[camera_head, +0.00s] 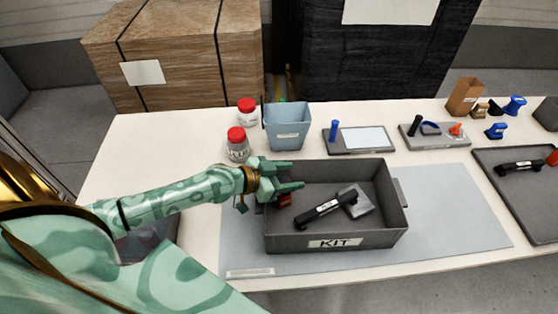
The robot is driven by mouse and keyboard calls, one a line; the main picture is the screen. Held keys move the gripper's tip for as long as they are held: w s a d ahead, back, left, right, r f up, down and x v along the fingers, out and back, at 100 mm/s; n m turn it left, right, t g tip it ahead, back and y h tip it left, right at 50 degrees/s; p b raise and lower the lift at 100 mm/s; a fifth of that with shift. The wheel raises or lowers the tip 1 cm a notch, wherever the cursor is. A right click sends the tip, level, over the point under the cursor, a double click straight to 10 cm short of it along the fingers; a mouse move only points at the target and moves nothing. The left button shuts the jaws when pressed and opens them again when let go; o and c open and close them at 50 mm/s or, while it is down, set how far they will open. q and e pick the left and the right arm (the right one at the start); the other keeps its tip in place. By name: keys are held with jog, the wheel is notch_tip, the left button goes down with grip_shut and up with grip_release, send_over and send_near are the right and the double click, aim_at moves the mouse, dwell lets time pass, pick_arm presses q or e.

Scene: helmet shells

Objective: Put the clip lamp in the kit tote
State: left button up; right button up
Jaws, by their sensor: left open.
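The kit tote (330,244), a dark grey open box labelled KIT, stands on a pale mat in the middle of the table. A black bar-shaped thing (325,209), which looks like a clip lamp, lies slanted inside it, partly on a grey block. A similar black bar (519,167) lies on the dark tray at the far right; I cannot tell for certain which is the clip lamp. My left gripper (298,175) is open and empty at the tote's left end, over its rim, apart from the black bar. My right gripper is out of view.
A small red thing (285,200) shows under my left gripper. A blue-grey bin (287,133) and red-lidded jars (237,147) stand behind it. Small trays with tools (436,143) line the back. The mat (455,210) right of the tote is clear.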

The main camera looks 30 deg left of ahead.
pick_arm(q)
jog(key=shift+r+p, duration=0.5)
jog(key=shift+r, duration=0.25)
jog(key=v, duration=1.1)
jog(key=shift+s+a, duration=0.25)
jog(key=shift+s, duration=0.15)
